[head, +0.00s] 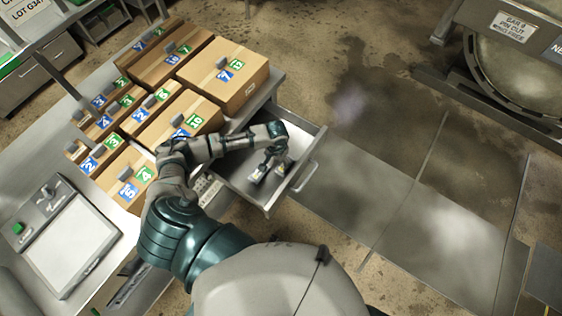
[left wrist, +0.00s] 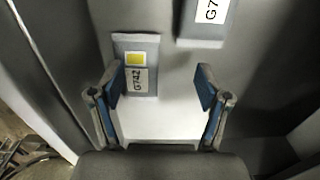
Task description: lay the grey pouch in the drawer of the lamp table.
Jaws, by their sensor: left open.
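A grey pouch (left wrist: 138,82) with a yellow square and a white label reading G742 lies flat in the open drawer (left wrist: 265,95), between and just beyond my left fingertips in the left wrist view. My left gripper (left wrist: 160,78) is open, and its blue-padded fingers stand apart on either side. In the head view my left gripper (head: 268,170) reaches down into the pulled-out drawer (head: 308,158) and mostly hides what lies there. A second grey piece with a white label (left wrist: 207,12) shows partly at the top of the left wrist view. My right gripper is not in view.
The table carries several labelled cardboard boxes (head: 228,72) beside the drawer and a pale panel (head: 70,240) with a control box at left. A large round metal vessel (head: 515,80) stands at upper right. The floor right of the drawer is clear.

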